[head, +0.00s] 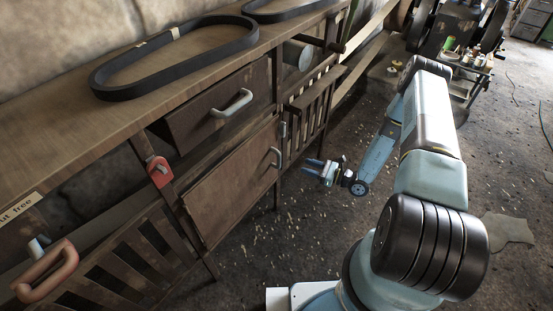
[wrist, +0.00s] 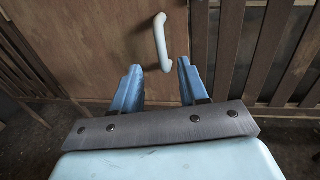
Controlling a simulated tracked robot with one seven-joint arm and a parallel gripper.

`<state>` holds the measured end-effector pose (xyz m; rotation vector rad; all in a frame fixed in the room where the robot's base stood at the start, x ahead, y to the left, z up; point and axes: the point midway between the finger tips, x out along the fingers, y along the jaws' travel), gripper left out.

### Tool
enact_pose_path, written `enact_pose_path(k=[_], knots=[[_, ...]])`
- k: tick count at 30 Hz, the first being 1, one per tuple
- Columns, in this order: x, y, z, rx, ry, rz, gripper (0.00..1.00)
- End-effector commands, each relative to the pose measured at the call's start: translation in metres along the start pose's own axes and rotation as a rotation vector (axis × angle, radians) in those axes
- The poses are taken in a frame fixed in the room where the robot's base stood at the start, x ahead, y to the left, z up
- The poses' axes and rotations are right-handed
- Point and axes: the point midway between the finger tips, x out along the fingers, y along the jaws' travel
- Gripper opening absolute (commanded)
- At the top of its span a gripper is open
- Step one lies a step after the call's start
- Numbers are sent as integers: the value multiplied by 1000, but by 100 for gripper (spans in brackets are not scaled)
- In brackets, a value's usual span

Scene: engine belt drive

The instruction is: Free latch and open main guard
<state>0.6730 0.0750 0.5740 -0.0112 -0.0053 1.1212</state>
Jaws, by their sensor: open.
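The main guard appears to be the brown wooden panel (head: 225,190) under the bench, hung below a drawer; it also fills the middle of the wrist view (wrist: 100,50). A pale bar handle (head: 276,157) is near its right edge. The same handle (wrist: 161,42) stands upright ahead of my fingers in the wrist view. A red latch-like part (head: 160,171) is on the post at the panel's upper left. My gripper (head: 311,167) is open and empty, in front of the panel and apart from the handle. In the wrist view, my fingers (wrist: 160,82) point toward the handle's lower end.
The drawer (head: 215,108) with a grey handle sits above the panel. A black belt (head: 175,65) lies on the bench top (head: 60,135). Slatted guards flank the panel, and a red-brown handle (head: 48,272) is at lower left.

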Motion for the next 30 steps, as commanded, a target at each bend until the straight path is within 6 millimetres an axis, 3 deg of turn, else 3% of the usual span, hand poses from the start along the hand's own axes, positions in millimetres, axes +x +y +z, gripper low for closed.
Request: enact_pose_path(k=[8,24,30], knots=[[13,2,-8,13,-1,-17,43],[105,0,-7,11,-1,-15,43],[128,0,-7,11,-1,-17,43]])
